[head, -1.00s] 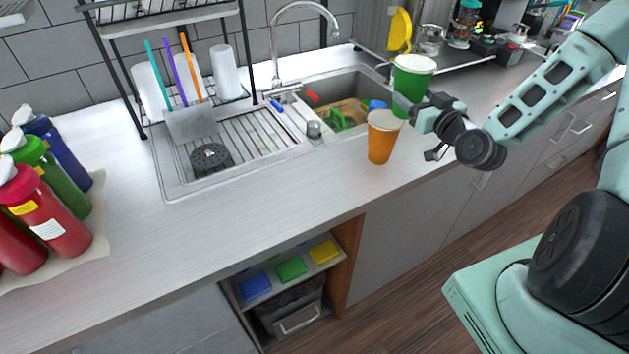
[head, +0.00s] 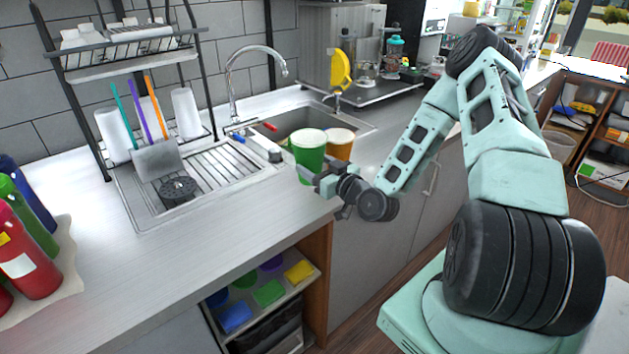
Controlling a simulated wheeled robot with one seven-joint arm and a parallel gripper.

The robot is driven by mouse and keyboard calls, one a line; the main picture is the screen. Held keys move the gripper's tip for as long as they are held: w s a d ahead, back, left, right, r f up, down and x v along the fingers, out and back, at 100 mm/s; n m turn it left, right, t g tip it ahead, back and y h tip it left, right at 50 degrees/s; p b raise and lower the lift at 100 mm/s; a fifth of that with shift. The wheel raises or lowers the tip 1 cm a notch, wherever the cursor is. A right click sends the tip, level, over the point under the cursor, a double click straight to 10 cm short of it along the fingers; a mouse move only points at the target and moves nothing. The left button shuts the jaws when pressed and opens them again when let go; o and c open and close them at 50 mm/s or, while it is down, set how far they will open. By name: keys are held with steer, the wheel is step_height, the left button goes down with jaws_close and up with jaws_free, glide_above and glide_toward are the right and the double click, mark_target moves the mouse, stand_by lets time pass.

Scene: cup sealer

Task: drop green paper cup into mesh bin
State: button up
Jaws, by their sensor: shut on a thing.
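The green paper cup (head: 308,154) is upright with a white rim, over the counter in front of the sink. My gripper (head: 318,178) is shut on its lower side, and the cup looks raised off the counter. The fingertips are partly hidden against the cup. A round pale bin (head: 561,147) stands on the floor at the far right; it may be the mesh bin, but its weave is too small to tell.
An orange paper cup (head: 341,143) stands just right of the green one, partly hidden by it. The sink (head: 345,117) is behind. A dish rack (head: 190,178) and bottles (head: 30,245) are left. The front counter (head: 215,225) is clear.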

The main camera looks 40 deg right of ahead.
steer(key=shift+f+p, duration=0.55)
steer(key=shift+f, duration=1.75)
steer(key=shift+f, duration=0.15)
steer(key=o, duration=1.1)
steer(key=shift+c, duration=0.2)
